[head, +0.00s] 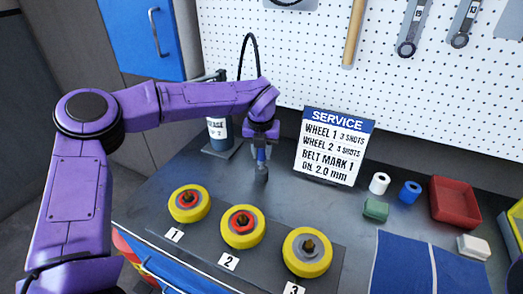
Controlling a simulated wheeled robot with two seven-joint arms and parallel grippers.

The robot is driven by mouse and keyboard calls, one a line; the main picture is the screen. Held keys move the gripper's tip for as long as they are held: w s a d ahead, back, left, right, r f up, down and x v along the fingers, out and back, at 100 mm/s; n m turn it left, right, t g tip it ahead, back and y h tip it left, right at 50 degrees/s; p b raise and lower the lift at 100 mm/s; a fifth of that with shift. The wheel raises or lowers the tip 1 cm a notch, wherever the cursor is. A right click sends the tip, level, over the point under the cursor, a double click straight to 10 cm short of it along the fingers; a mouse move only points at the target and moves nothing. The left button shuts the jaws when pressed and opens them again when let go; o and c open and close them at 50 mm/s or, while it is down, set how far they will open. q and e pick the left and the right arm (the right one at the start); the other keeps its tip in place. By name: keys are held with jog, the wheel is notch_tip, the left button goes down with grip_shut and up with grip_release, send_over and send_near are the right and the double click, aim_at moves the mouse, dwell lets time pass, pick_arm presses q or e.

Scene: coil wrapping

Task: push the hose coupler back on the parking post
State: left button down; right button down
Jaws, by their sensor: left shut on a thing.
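My left gripper (261,143) points down over the back middle of the bench and is shut on the hose coupler (260,154), a small grey-blue piece that shows below the fingers. Directly under it stands the parking post (261,174), a short dark cylinder on the bench. The coupler's lower end meets the post's top in this view; I cannot tell whether it is seated or just above. A black hose (241,57) arches up behind my left arm. My right gripper is not in view.
Yellow wheels (189,191), (255,238), (322,265) sit on a numbered plate in front. A service sign (334,147) stands close right of the post. A grease pump (217,128) stands left. A red tray (456,201) and small items lie right. Bench between post and wheels is clear.

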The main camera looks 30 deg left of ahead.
pick_arm(q)
jog(key=shift+f+b, duration=0.65)
jog(key=shift+f, duration=0.35)
jog(key=c, duration=0.8)
grip_release()
jog(key=shift+r, duration=0.1)
jog(key=shift+r, duration=0.1)
jog(key=r, duration=0.3)
jog(key=s+r+b, duration=0.1)
jog(key=r, duration=0.6)
jog(key=shift+s+d+r+b, duration=0.1)
jog(key=shift+s+d+b, duration=0.15)
jog(key=shift+d+b, duration=0.05)
